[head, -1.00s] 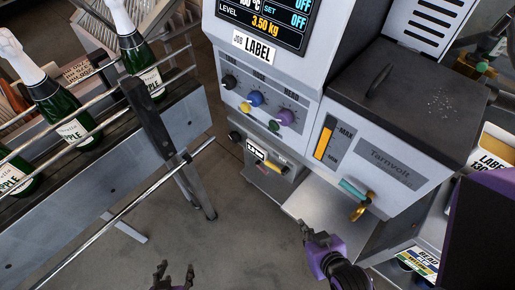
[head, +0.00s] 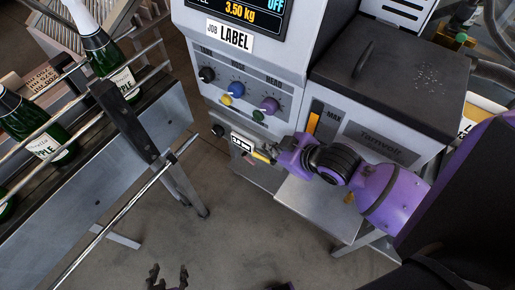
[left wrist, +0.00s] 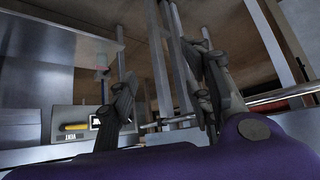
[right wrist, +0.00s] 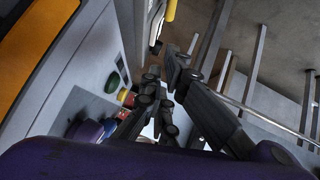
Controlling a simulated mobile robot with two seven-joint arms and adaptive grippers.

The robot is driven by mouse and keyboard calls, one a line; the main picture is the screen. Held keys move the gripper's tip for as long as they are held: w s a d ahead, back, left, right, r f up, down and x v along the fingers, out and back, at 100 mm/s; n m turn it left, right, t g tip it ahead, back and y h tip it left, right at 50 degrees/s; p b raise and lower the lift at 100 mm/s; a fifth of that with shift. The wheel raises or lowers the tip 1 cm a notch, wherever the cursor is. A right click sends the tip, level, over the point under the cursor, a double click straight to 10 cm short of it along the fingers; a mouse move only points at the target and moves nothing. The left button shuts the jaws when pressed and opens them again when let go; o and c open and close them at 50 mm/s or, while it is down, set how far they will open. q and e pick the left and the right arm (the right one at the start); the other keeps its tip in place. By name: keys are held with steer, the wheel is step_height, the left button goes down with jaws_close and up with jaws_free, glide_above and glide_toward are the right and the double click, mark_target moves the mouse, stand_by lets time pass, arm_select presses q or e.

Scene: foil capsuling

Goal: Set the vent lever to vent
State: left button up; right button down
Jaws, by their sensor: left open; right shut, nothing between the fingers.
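The vent lever (head: 262,157) has a yellow handle on the lower front panel of the grey machine, beside a small white label. A yellow bar, likely the same handle, shows in the left wrist view (left wrist: 75,127) above the printed word VENT. My right gripper (head: 276,157) is at the right end of the yellow handle; its fingers partly hide that spot, and I cannot tell whether they touch it. In the right wrist view its fingers (right wrist: 160,105) are shut and empty. My left gripper (head: 168,276) is open and empty, low in the head view, apart from the machine.
Several knobs (head: 230,88) sit on the panel above the lever. A conveyor with rails (head: 150,110) and green bottles (head: 42,138) stands at the left. A steel shelf (head: 310,205) lies below my right arm. The floor between conveyor and machine is open.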

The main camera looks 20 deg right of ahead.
glide_above(257, 156)
step_height(257, 156, down, 11)
steer(key=shift+s+r, duration=0.15)
steer(key=shift+r, duration=0.05)
arm_select(q)
steer(key=shift+w+f, duration=0.1)
steer(key=shift+f, duration=0.05)
